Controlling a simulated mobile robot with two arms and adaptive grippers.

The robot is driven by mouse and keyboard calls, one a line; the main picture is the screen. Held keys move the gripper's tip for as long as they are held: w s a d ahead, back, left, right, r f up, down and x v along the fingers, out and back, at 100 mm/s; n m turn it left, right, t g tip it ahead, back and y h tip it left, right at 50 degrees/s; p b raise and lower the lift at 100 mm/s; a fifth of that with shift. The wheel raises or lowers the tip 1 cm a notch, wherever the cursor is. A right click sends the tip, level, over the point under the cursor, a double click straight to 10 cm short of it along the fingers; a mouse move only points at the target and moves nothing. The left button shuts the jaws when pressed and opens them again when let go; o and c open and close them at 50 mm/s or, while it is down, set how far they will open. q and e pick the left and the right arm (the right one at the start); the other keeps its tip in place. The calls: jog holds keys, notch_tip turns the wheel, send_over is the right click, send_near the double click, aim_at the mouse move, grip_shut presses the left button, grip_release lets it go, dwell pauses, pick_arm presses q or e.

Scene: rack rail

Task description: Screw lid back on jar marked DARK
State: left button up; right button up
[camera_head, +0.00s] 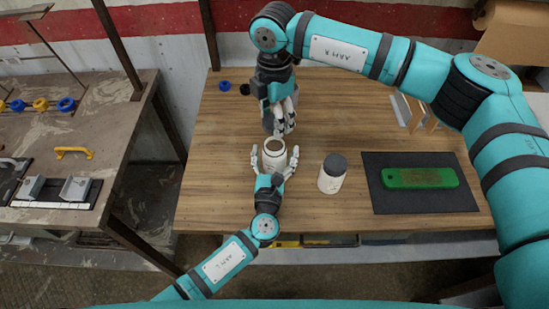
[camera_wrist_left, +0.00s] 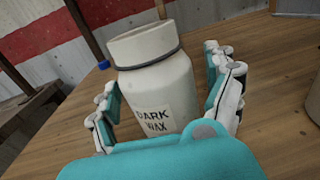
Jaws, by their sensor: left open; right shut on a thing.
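The open white jar (camera_head: 274,147) stands upright on the wooden table. In the left wrist view the jar (camera_wrist_left: 165,85) has the label DARK WAX and a bare rim, with no lid on it. My left gripper (camera_head: 275,155) is open, its fingers on both sides of the jar; in the wrist view there is a gap at the right finger. My right gripper (camera_head: 283,122) is just beyond the jar, pointing down and shut on a dark grey piece, seemingly the lid (camera_head: 268,119), mostly hidden by the hand.
A second white jar (camera_head: 332,175) with a dark lid stands to the right. A green block (camera_head: 420,178) lies on a black mat (camera_head: 385,200). A workbench (camera_head: 110,120) stands left.

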pick_arm(q)
jog(key=shift+c, duration=0.2)
grip_shut()
pick_arm(e)
send_over(274, 147)
jog(key=shift+f, duration=2.5)
jog(key=shift+f, duration=0.9)
jog(key=shift+f, duration=0.55)
